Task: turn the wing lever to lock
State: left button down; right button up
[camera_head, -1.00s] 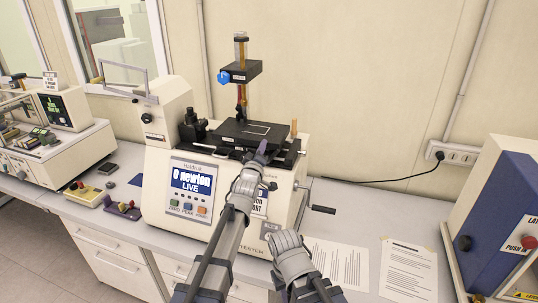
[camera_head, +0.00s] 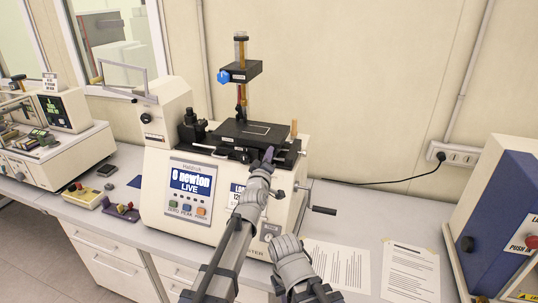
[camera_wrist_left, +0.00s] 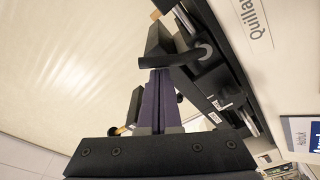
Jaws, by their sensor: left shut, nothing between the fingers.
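The tester (camera_head: 180,230) is a cream bench machine with a black stage (camera_head: 235,133) on top. In the left wrist view a black bar-shaped lever (camera_wrist_left: 168,62) runs from a round hub on the machine's black rail. I take it to be the wing lever; its lock position cannot be read. My left gripper (camera_head: 268,154) is at the front right of the stage. In the wrist view its purple fingers (camera_wrist_left: 158,100) are shut and empty, tips close to the lever; contact is unclear. My right forearm shows low in the head view, without visible fingers.
A blue knob (camera_head: 223,77) sits on the post bracket above the stage. A crank handle (camera_head: 323,210) sticks out at the machine's right. Paper sheets (camera_head: 410,270) lie right of it, and a blue-and-white machine (camera_head: 505,215) stands at the far right.

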pick_arm(q)
jog(key=shift+s+d+f+m+b, duration=0.15)
jog(key=shift+d+m+b, duration=0.25)
jog(key=shift+m, duration=0.5)
jog(key=d+f+m+b, duration=0.1)
jog(key=m, duration=0.2)
jog(key=d+f+m+h+b, duration=0.1)
jog(key=m, duration=0.2)
jog(key=f+m+b, duration=0.1)
jog(key=m+b, duration=0.1)
jog(key=m, duration=0.1)
jog(key=shift+s+d+f+h, duration=0.25)
jog(key=shift+s+d+h, duration=0.15)
jog(key=shift+f, duration=0.1)
dwell(0.6)
